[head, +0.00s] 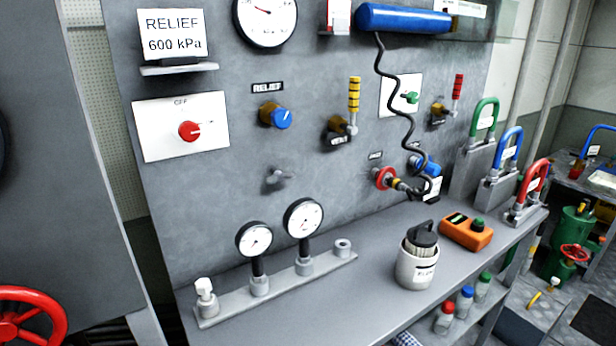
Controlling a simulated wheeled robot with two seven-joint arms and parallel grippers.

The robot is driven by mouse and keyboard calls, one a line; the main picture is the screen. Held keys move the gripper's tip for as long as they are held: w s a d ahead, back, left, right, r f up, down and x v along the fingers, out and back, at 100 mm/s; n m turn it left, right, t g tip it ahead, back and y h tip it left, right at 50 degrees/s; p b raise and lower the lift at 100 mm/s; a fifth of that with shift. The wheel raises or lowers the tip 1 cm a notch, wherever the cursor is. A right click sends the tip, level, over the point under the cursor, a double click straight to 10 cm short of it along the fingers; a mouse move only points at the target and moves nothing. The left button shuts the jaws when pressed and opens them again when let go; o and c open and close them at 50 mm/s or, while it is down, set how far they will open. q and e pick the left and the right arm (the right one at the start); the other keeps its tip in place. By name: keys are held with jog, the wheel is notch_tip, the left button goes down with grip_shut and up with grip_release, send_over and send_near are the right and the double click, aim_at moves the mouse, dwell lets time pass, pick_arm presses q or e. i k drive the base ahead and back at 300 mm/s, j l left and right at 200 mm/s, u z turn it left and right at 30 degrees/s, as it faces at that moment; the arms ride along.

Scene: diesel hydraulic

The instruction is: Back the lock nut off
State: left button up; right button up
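On the grey panel, a blue round knob (281,119) sticks out under a label reading RELIEF (267,87). A brass-coloured ring or nut (267,111) sits directly behind the knob, against the panel, partly hidden by it. I cannot tell its exact shape or how tight it is. A sign above left reads RELIEF 600 kPa (172,33). Neither of my grippers shows in the head view.
A red selector knob (189,130) sits left of the blue knob. Below it, a small grey fitting (278,177) sticks out. Two gauges (303,217) stand on a bench manifold. A coiled black hose (390,80) hangs to the right. A white cup (417,266) stands on the bench.

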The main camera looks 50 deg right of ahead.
aim_at(278, 176)
jog(key=z, duration=1.4)
